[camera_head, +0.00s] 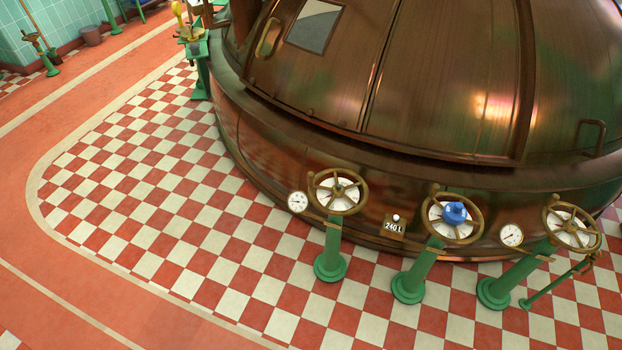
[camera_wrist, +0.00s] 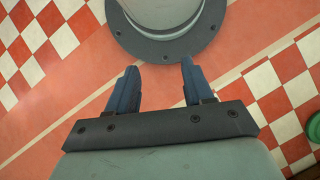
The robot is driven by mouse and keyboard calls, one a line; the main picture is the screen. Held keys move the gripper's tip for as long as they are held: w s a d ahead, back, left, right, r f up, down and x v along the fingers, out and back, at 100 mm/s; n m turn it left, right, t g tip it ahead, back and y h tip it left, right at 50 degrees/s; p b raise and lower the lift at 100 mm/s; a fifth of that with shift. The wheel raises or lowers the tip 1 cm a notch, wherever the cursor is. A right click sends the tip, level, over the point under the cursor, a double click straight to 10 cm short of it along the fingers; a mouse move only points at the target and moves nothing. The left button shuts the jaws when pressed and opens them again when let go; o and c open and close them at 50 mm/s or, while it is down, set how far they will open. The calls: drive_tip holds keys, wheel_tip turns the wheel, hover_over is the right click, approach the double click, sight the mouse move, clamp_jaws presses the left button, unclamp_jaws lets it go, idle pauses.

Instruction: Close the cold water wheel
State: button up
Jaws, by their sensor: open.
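Three brass handwheels stand on green pedestals in front of the copper kettle (camera_head: 440,80) in the head view. The middle wheel (camera_head: 455,216) has a blue hub and a white dial under its spokes, and I take it as the cold water wheel. The left wheel (camera_head: 337,192) and the right wheel (camera_head: 571,226) have white dials and no blue hub. My gripper (camera_wrist: 155,72) shows only in the wrist view. Its two dark blue fingers are apart with nothing between them, above the floor. No wheel shows in the wrist view, so its distance from them cannot be told.
A green rail (camera_head: 556,283) is at the right pedestal. The checkered floor (camera_head: 150,215) left of the wheels is clear. A grey round base (camera_wrist: 165,45) lies beyond my fingers.

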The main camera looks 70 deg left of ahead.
drive_tip(key=s+a+n+t+h, duration=0.2)
drive_tip(key=a+n+t, duration=0.55)
drive_tip(key=a, duration=2.25)
drive_tip(key=s+a+r+n+t+y, duration=0.15)
drive_tip(key=s+a+n, duration=0.3)
drive_tip(key=a, duration=0.55)
drive_tip(key=s+a+r+n+t+y, duration=0.1)
drive_tip(key=s+a+r+n+t, duration=0.3)
drive_tip(key=a, duration=0.7)
drive_tip(key=s+a+r+n+y, duration=0.1)
drive_tip(key=s+a+r+n, duration=0.3)
drive_tip(key=a, duration=0.6)
drive_tip(key=n+t+y, duration=0.4)
drive_tip(key=n+t, duration=0.6)
drive_tip(key=n, duration=0.4)
approach(311, 178)
drive_tip(key=w+a, duration=0.1)
drive_tip(key=w, duration=0.2)
drive_tip(key=w+a+f, duration=0.1)
drive_tip(key=w, duration=0.3)
drive_tip(key=w+a+f, duration=0.1)
drive_tip(key=w, duration=0.2)
drive_tip(key=shift+w, duration=0.2)
